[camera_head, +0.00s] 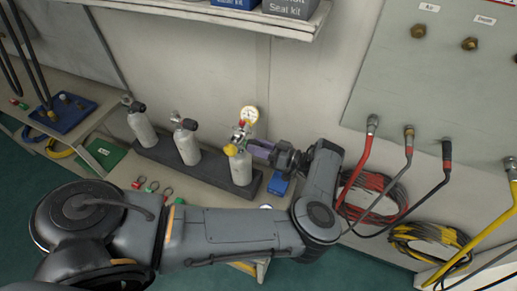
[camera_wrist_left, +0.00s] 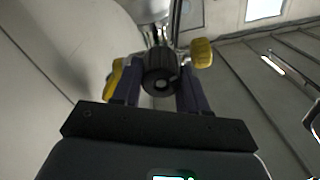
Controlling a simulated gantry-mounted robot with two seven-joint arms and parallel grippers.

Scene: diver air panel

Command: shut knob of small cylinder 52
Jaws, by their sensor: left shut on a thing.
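Three small grey cylinders stand in a dark rack (camera_head: 208,174): a left one (camera_head: 142,128), a middle one (camera_head: 187,147) and a right one (camera_head: 241,170). I cannot read any number on them. The right one carries a round gauge (camera_head: 249,115) and red fittings on its valve. My left gripper (camera_head: 246,148) reaches this valve from the right, its purple fingers level with the cylinder's top. In the left wrist view, a black ribbed knob (camera_wrist_left: 160,80) sits between the fingers of my left gripper (camera_wrist_left: 160,70), which is shut on it. My right gripper is not in view.
A blue box (camera_head: 278,184) stands right of the rack. Hoses (camera_head: 367,160) hang from the wall panel (camera_head: 440,80) at right. A shelf with boxes (camera_head: 290,8) is above. A blue tray (camera_head: 62,113) lies at left. Small rings lie in front of the rack.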

